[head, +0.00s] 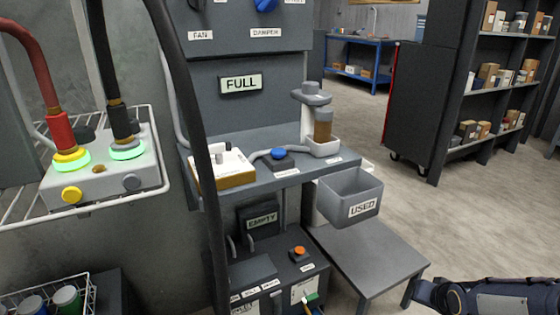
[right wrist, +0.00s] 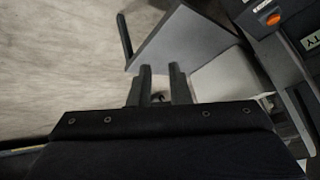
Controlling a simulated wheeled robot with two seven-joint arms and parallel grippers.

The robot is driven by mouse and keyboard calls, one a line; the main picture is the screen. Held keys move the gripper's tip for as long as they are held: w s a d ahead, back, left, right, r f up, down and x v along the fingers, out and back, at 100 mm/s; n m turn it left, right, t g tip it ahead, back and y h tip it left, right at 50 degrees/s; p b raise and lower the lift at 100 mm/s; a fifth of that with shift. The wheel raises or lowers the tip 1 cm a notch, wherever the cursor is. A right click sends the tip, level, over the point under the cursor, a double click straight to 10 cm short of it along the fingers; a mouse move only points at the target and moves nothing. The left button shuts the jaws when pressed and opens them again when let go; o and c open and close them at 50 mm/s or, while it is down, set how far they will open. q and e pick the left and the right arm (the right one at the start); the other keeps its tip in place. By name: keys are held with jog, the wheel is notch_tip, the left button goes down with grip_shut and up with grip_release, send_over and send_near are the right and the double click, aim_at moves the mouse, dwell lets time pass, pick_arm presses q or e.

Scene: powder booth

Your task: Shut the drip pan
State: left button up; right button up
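No part is readably labelled as the drip pan, so I cannot tell which one it is. The dark lower cabinet (head: 262,268) has an orange knob (head: 299,252) and small labels along its front; its lower part is cut off. In the right wrist view a pale grey panel (right wrist: 218,82) lies beyond my right gripper (right wrist: 160,72), beside the cabinet with the orange knob (right wrist: 273,20). The two fingers are apart with nothing visible between their tips. In the head view only my right arm shows at the bottom right. My left gripper is out of view.
A low grey table (head: 368,250) stands right of the cabinet; it also shows in the right wrist view (right wrist: 180,40). A grey bin (head: 350,196) labelled USED hangs above it. A dark hose (head: 190,120) crosses in front. Open floor (head: 450,215) lies to the right.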

jog(key=s+a+r+n+g+y+p, duration=0.1)
jog(key=s+a+r+n+y, duration=0.15)
jog(key=s+a+r, duration=0.55)
jog(key=s+a+r+n+g+y+p, duration=0.1)
jog(key=s+a+r+n+y, duration=0.3)
jog(key=s+a, duration=0.7)
notch_tip(320, 180, up, 34)
jog(key=s+d+m+h+p, duration=0.1)
jog(key=m+p, duration=0.1)
jog(key=p, duration=3.1)
jog(key=shift+d+h, duration=0.25)
jog(key=shift+h, duration=0.1)
jog(key=shift+s, duration=0.1)
